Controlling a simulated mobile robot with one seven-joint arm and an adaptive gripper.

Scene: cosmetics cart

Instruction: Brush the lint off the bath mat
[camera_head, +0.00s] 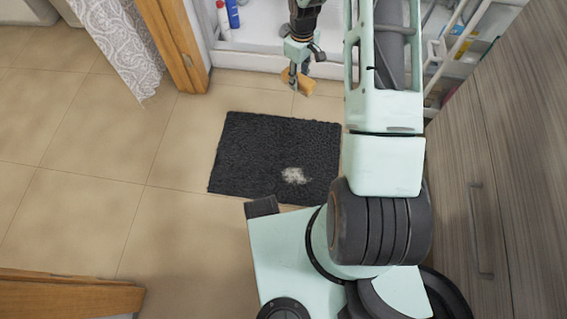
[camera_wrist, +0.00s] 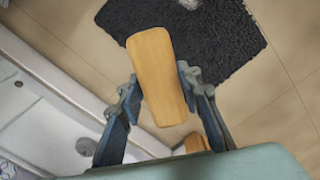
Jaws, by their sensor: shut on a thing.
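The dark grey bath mat (camera_head: 250,150) lies flat on the tiled floor. A pale patch of lint (camera_head: 294,176) is on the mat's near part, right of its middle. My gripper (camera_head: 297,72) is beyond the mat's far edge, close to the white ledge. It is shut on a wooden brush (camera_head: 305,86). In the wrist view, the brush's flat wooden back (camera_wrist: 157,75) sits between the fingers (camera_wrist: 160,82), over part of the mat (camera_wrist: 225,35). The lint (camera_wrist: 189,3) shows at the top edge there. The brush's underside is hidden.
A white ledge (camera_head: 260,60) with bottles (camera_head: 232,13) runs behind the mat. A wooden door frame (camera_head: 180,45) and patterned curtain (camera_head: 115,40) stand left. A grey wood cabinet (camera_head: 500,170) and a rack (camera_head: 460,55) stand right. The floor left of the mat is clear.

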